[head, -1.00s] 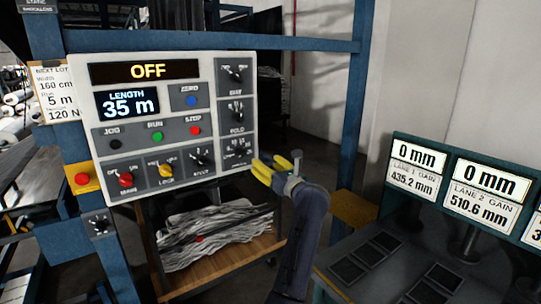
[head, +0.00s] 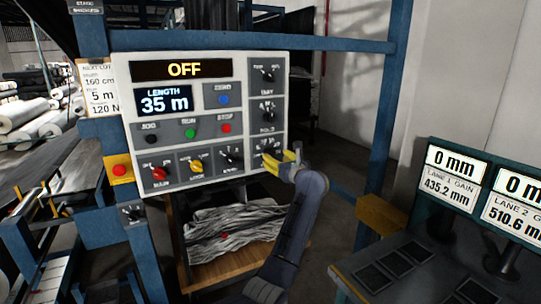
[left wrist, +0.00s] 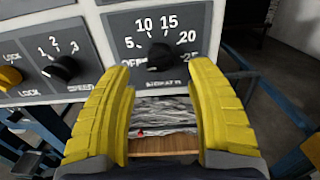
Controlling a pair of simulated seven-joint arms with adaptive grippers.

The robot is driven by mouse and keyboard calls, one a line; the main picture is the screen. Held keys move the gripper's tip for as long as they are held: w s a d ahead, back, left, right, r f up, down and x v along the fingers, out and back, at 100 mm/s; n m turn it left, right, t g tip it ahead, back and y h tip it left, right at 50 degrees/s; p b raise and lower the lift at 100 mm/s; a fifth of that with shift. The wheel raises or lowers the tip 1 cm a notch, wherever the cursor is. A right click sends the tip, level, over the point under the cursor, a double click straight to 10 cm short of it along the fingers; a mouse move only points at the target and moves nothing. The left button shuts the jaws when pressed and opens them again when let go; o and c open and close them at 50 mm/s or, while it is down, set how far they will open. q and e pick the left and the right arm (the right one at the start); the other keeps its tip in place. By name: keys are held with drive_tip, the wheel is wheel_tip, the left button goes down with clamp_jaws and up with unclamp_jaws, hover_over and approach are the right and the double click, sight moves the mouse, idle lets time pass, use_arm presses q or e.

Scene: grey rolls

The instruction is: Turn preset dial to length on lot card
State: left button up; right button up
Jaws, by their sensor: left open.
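The control panel (head: 123,85) shows OFF and a length of 35 m. Its lower-right dial, a black knob (left wrist: 160,56), has marks from OFF through 5, 10, 15, 20 to 25; its lower label is hard to read. In the head view this dial (head: 267,146) is partly covered by my left gripper (head: 290,157). In the wrist view the open yellow fingers of my left gripper (left wrist: 160,72) stand either side of the knob, apart from it. I cannot tell where the knob points. The lot card (head: 99,88) reads 160 cm, 5 m, 120 N. My right gripper is not in view.
Left of the dial is a black speed knob (left wrist: 63,67), with a yellow lock knob (left wrist: 9,78) beyond it. A red button (head: 120,170) sits on the left post. A shelf (head: 235,264) with grey material lies below. Gain displays (head: 452,172) stand at right.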

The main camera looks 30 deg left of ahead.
sight(272, 155)
use_arm(q)
drive_tip(key=shift+x, duration=2.6)
drive_tip(key=shift+c, duration=0.3)
clamp_jaws()
